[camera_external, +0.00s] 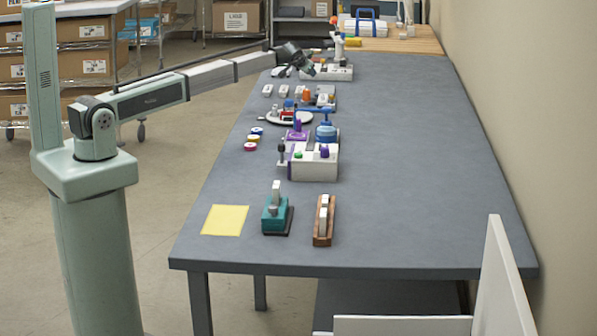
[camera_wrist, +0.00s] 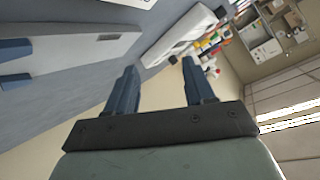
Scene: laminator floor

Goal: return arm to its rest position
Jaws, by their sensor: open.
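My arm reaches from the left toward the far part of the long grey table (camera_external: 400,150) in the external view. My gripper (camera_external: 306,68) is small and dark there, at the table's far left side by a white machine (camera_external: 330,72). I cannot tell its exact height or whether it touches anything. In the wrist view the two blue fingers of my gripper (camera_wrist: 159,66) stand apart with nothing held between them. The wrist camera looks sideways across the tilted table, with a white device (camera_wrist: 180,32) beyond the fingers.
Several small devices line the table's left half, including a white box with purple parts (camera_external: 315,162), a teal device (camera_external: 277,213), a wooden-based device (camera_external: 324,220) and a yellow sheet (camera_external: 225,220). The right half is clear. Shelves with boxes (camera_external: 85,65) stand behind; a wall runs along the right.

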